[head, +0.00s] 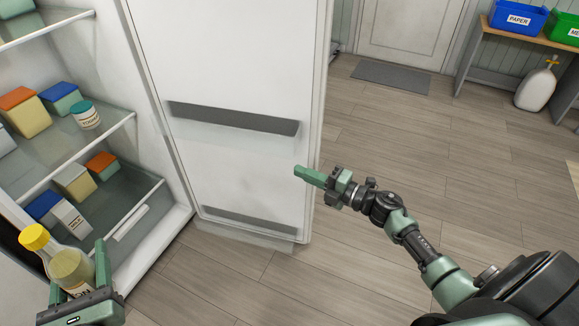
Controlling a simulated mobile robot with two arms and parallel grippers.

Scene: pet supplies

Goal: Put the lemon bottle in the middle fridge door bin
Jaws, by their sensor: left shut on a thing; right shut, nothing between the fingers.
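The lemon bottle (72,268) has a yellow cap and a pale yellow body, with a label partly readable as "ON". My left gripper (79,278) is shut on it at the lower left, and the bottle leans to the left. The gripper hides its lower part. The fridge door (220,60) stands open. It carries a grey bin (235,119) at mid-height and a lower bin (250,218) near its bottom edge; its top is out of view. My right gripper (308,175) is shut and empty, by the door's free edge.
Fridge shelves at left hold several lidded boxes, a small jar (85,115) and a milk carton (70,218). Wooden floor (400,140) is clear at right. A bench (510,33) with a blue paper bin (517,17) and a white jug (536,87) stand far right.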

